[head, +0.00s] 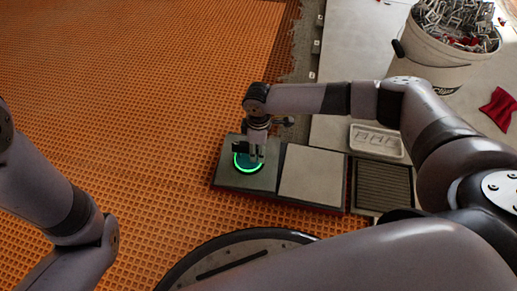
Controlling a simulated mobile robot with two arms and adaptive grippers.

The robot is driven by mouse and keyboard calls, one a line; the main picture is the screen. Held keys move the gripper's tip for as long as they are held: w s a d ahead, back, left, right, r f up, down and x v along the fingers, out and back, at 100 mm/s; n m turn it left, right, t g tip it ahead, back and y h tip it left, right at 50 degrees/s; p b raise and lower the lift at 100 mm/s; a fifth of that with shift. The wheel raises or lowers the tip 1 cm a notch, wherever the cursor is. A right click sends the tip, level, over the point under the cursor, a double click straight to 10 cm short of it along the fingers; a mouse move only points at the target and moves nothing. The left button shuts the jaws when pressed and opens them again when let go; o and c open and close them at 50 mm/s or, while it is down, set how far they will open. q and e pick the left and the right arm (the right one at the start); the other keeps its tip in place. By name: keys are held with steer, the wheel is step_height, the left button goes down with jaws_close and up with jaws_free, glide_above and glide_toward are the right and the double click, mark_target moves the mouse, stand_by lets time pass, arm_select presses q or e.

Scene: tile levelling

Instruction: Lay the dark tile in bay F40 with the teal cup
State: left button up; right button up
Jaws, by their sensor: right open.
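The dark tile (228,176) lies flat at the left end of a dark-edged board, left of a pale tile. The teal cup (241,165), with a bright green ring at its base, is on the dark tile's middle and partly covered by my fingers. My right gripper (254,158) is open and points down at the cup. I cannot tell whether the fingers touch it. My left arm comes in at the left edge, with its gripper out of view. Bay F40 cannot be made out.
A pale tile (312,176) lies beside the dark one. A ridged dark pad (384,187) and a white tray (377,141) are farther right. Orange waffled matting (130,90) spreads clear on the left.

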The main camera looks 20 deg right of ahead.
jaws_close()
stand_by(0.5)
stand_by(0.7)
stand_by(0.4)
jaws_free()
